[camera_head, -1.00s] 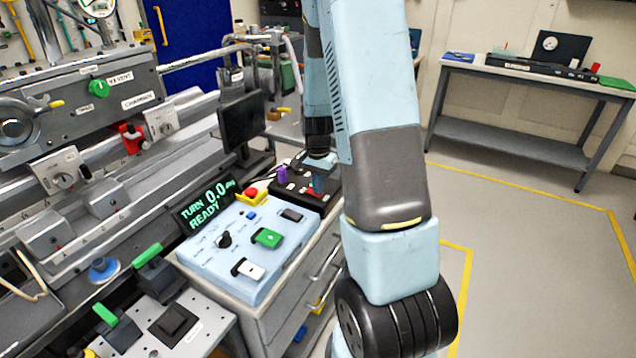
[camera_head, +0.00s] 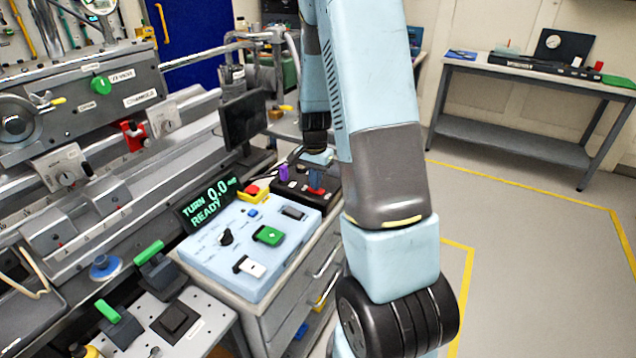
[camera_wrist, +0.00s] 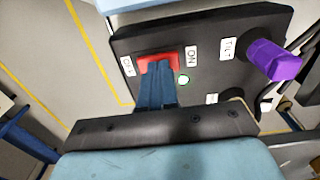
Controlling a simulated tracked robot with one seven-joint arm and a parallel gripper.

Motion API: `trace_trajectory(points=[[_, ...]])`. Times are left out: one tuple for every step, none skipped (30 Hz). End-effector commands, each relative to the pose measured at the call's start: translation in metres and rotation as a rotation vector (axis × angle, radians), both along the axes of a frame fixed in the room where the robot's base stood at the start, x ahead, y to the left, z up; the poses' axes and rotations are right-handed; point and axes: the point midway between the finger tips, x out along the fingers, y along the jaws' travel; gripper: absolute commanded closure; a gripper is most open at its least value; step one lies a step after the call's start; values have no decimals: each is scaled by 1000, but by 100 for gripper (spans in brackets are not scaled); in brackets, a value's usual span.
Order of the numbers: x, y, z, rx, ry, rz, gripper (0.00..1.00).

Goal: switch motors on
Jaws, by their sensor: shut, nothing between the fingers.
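The motor switch is a red rocker (camera_wrist: 158,62) on a black control box (camera_wrist: 210,50), between an OFF label and an ON label (camera_wrist: 192,57). A small round lamp (camera_wrist: 184,79) near the ON label glows green-white. My gripper (camera_wrist: 158,68) has its blue fingers together at the rocker and covers part of it; I cannot tell whether they touch it. In the head view my gripper (camera_head: 316,180) points down over the black box (camera_head: 290,186), with a bit of red beside the fingertips.
A purple knob (camera_wrist: 270,60) marked TILT sticks up from the same box. In the head view a light-blue panel (camera_head: 215,262) with a red button on a yellow base (camera_head: 256,189) and a READY display (camera_head: 207,203) stands close by. Open floor lies to the right.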

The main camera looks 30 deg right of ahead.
Motion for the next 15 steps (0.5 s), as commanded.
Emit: trace_trajectory(points=[[0, 0, 0, 0, 0, 0, 100], [0, 0, 0, 0, 0, -1, 100], [0, 0, 0, 0, 0, -1, 100], [0, 0, 0, 0, 0, -1, 100], [0, 0, 0, 0, 0, -1, 100], [0, 0, 0, 0, 0, -1, 100], [0, 0, 0, 0, 0, -1, 100], [0, 0, 1, 0, 0, -1, 100], [0, 0, 2, -1, -1, -1, 100], [0, 0, 3, 0, -1, -1, 100], [0, -1, 5, -1, -2, -1, 100], [1, -1, 8, -1, -3, -1, 100], [1, -1, 11, -1, -3, -2, 100], [1, -1, 15, -1, -3, -2, 100], [1, -1, 21, 0, -4, -3, 100]])
